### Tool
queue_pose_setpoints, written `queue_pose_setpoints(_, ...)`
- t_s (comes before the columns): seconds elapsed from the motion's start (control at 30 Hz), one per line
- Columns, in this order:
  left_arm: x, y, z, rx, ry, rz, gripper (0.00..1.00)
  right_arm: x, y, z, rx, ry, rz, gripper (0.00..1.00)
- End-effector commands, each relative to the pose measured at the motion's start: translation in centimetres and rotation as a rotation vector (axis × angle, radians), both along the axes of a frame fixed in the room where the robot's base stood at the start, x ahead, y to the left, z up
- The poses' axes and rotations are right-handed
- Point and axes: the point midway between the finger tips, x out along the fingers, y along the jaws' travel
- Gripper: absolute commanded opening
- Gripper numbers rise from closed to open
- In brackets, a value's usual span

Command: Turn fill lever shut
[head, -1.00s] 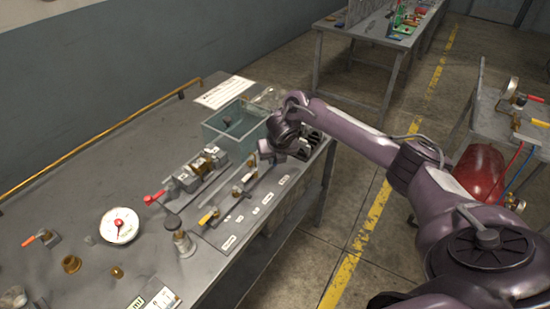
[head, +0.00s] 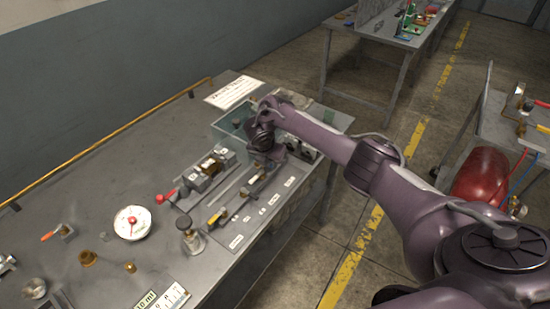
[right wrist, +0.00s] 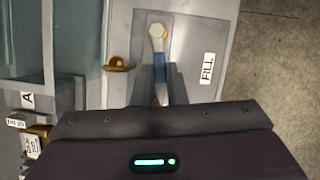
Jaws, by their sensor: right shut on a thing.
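The fill lever (right wrist: 158,62) shows in the right wrist view, with a pale hex bolt at its top end and a blue grip running straight down the picture. A white FILL label (right wrist: 208,68) is on the grey plate (right wrist: 194,30) to its right. My right gripper (right wrist: 160,84) is shut on the lever's blue part, one dark finger on each side. The lower end of the lever is hidden behind the gripper body. In the head view my right gripper (head: 268,158) is over the bench's right side and hides the lever. My left gripper is out of view.
A brass fitting (right wrist: 118,64) is close left of the lever. A clear tank (head: 230,124) stands behind my right gripper.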

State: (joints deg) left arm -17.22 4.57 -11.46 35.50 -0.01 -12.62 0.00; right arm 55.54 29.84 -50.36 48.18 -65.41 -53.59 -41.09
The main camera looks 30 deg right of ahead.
Motion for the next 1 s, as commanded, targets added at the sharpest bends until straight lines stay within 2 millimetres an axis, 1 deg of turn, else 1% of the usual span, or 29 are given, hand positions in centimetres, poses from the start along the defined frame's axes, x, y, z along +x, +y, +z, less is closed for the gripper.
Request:
queue_pose_setpoints(0.2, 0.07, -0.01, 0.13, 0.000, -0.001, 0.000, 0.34, 0.68, 0.46, 0.08, 0.001, -0.001, -0.127, 0.00)
queue_pose_setpoints(0.4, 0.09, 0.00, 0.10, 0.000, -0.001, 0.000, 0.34, 0.98, 0.56, 0.06, 0.001, -0.002, -0.193, 0.00)
queue_pose_setpoints(0.97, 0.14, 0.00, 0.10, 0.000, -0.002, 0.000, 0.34, 1.15, 0.56, 0.13, 0.001, -0.004, -0.220, 0.00)
queue_pose_setpoints(1.0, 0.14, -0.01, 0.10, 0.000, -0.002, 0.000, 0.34, 1.16, 0.55, 0.13, 0.001, -0.004, -0.220, 0.17)
